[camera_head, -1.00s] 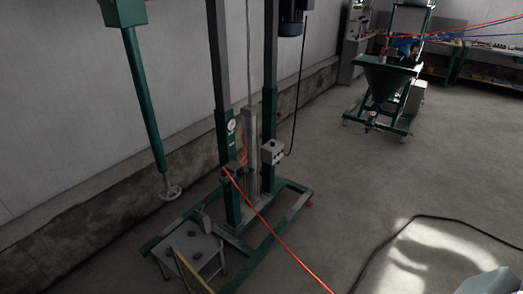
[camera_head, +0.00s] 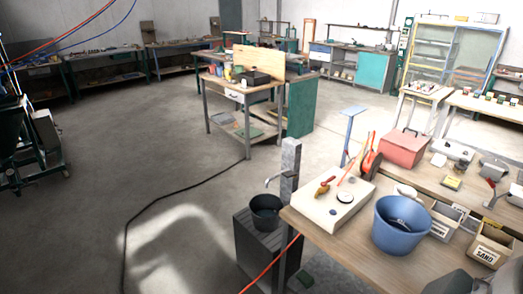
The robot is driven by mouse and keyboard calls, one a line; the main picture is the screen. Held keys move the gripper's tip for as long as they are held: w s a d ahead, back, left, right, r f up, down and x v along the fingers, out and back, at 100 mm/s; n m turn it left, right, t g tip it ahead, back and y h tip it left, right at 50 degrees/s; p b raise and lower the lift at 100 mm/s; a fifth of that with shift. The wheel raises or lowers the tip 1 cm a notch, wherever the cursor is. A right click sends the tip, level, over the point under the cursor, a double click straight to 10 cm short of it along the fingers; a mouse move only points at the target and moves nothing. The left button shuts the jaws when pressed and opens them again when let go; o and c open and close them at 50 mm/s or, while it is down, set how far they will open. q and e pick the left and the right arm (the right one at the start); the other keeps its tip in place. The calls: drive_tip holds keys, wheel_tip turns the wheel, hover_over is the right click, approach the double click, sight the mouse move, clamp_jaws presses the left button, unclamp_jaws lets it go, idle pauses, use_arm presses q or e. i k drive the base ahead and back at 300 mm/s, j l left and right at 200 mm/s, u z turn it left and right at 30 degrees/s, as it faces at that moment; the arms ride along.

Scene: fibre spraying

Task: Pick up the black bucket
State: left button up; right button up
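The black bucket (camera_head: 266,213) stands upright on a dark box-like stand (camera_head: 262,250) in the lower middle of the head view. A grey post with a tap (camera_head: 288,165) rises just behind it, its spout near the bucket's rim. The bucket looks dark inside; I cannot tell whether it holds anything. Neither of my grippers is in view.
A wooden table (camera_head: 345,258) right of the stand carries a larger blue bucket (camera_head: 401,224), a pale slab (camera_head: 333,203), a red box (camera_head: 403,147) and bins. A cable (camera_head: 160,200) crosses open floor at left. A workbench (camera_head: 243,92) stands behind.

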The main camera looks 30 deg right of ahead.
sight(264, 208)
drive_tip(key=z, duration=0.9)
